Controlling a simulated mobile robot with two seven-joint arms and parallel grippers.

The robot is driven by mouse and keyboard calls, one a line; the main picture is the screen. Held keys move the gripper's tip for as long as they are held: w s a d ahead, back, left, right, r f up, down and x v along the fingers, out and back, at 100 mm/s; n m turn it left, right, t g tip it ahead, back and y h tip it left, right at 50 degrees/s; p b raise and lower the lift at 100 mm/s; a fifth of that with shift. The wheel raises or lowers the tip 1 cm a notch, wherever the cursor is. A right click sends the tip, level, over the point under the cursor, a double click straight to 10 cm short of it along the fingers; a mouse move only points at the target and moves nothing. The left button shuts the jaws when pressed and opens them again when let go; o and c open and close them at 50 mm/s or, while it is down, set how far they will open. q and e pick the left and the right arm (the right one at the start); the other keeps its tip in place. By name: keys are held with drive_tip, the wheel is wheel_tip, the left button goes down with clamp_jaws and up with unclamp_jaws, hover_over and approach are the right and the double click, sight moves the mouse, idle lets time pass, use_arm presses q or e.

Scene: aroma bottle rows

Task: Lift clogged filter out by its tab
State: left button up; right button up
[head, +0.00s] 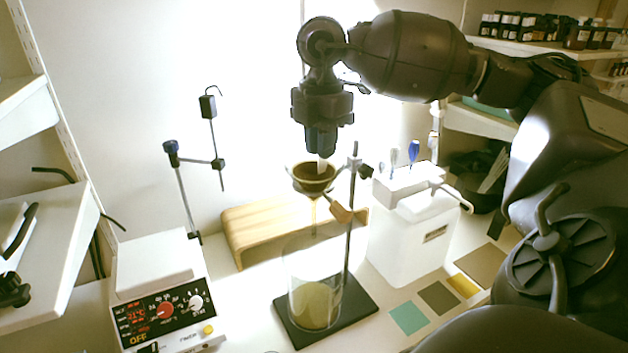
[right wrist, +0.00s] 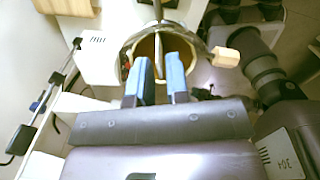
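The filter (head: 312,181) is brown and sits inside a funnel (head: 314,192) held in a ring on a stand. A pale tab (head: 321,166) rises from it, just below my right gripper (head: 321,152). The gripper points straight down over the funnel. In the right wrist view its two blue fingers (right wrist: 160,76) are apart, with a gap between them, over the round funnel mouth (right wrist: 147,52). My left gripper is not in view.
A glass beaker (head: 315,290) with yellowish liquid stands below the funnel on the dark stand base (head: 352,303). The stand rod (head: 351,235) rises close to its right. A white container (head: 408,240) stands right, a wooden riser (head: 245,235) behind, and a white instrument (head: 155,265) left.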

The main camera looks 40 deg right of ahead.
drive_tip(key=shift+f, duration=0.95)
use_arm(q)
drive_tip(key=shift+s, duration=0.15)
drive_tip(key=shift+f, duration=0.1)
use_arm(e)
clamp_jaws()
drive_tip(key=shift+r, duration=0.1)
